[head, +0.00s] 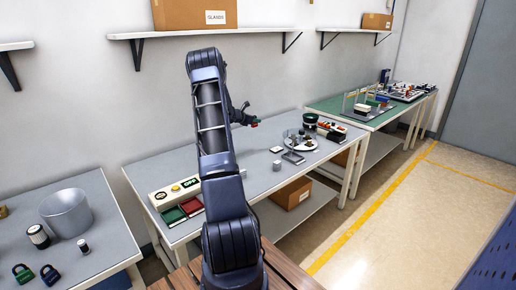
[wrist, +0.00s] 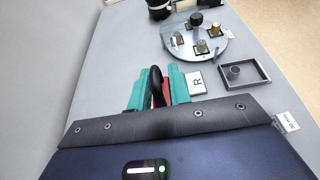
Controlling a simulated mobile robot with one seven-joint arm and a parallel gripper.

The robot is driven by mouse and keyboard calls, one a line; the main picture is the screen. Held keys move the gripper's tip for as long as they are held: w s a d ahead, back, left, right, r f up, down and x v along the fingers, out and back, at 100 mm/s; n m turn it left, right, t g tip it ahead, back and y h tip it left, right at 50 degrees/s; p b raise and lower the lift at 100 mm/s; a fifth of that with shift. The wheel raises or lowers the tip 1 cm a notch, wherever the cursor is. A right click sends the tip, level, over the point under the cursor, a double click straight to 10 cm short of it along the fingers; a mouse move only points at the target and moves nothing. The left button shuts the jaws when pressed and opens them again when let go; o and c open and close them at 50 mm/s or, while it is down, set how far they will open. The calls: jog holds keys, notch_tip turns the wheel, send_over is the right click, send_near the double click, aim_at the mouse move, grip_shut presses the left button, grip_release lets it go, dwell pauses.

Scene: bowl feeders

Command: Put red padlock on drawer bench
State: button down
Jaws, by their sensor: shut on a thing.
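My gripper (head: 254,122) is raised above the middle bench (head: 262,180) in the head view. In the wrist view, its teal fingers (wrist: 165,76) are shut on the red padlock (wrist: 166,92). The padlock's red body shows between the fingers, with a dark shackle beside it; the rest is hidden by the fingers and gripper body. In the head view only a small red spot of it shows at the fingertips. No drawers can be made out, so I cannot tell which bench is the drawer bench.
The middle bench holds a control box (head: 173,191), red and green bins, a round plate (head: 299,143) with small parts, and a square grey tray (wrist: 244,73). The left bench holds a grey bowl (head: 67,213) and green and blue padlocks. A green-topped bench (head: 335,105) stands at far right.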

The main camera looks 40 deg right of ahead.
notch_tip(320, 180, down, 18)
jog(key=shift+r, duration=0.25)
dwell(0.3)
jog(key=shift+f, duration=0.1)
jog(key=c, duration=1.3)
grip_release()
